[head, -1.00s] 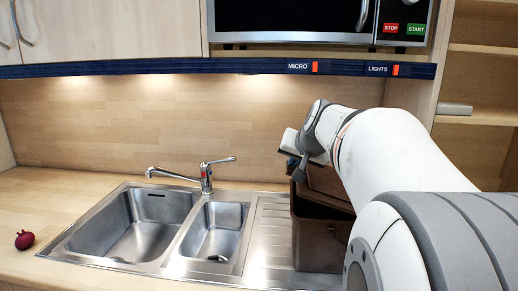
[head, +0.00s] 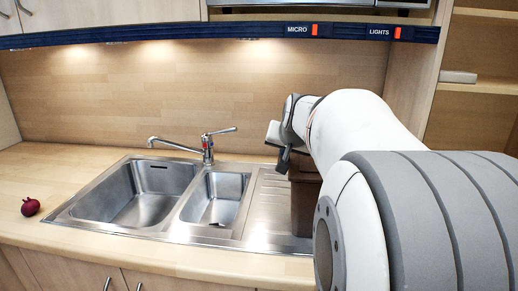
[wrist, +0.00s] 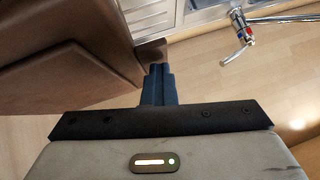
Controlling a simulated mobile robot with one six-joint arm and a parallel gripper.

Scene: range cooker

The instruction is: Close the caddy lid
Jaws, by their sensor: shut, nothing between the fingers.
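The brown caddy (head: 302,205) stands on the right of the sink's drainboard in the head view, mostly hidden behind my arm. Its upper part is covered, so I cannot tell the lid's angle there. In the wrist view a large brown caddy surface (wrist: 60,55) fills the left side; I cannot tell whether it is lid or body. My gripper (head: 283,165) is at the caddy's upper left in the head view. In the wrist view its dark fingers (wrist: 160,72) are together and empty, close beside a brown edge (wrist: 151,50). Contact is unclear.
The steel double sink (head: 140,195) with its tap (head: 207,148) lies left of the caddy. A dark red onion-like item (head: 30,207) sits on the far left counter. The backsplash wall (head: 140,100) stands behind. Shelves (head: 475,85) are at the right.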

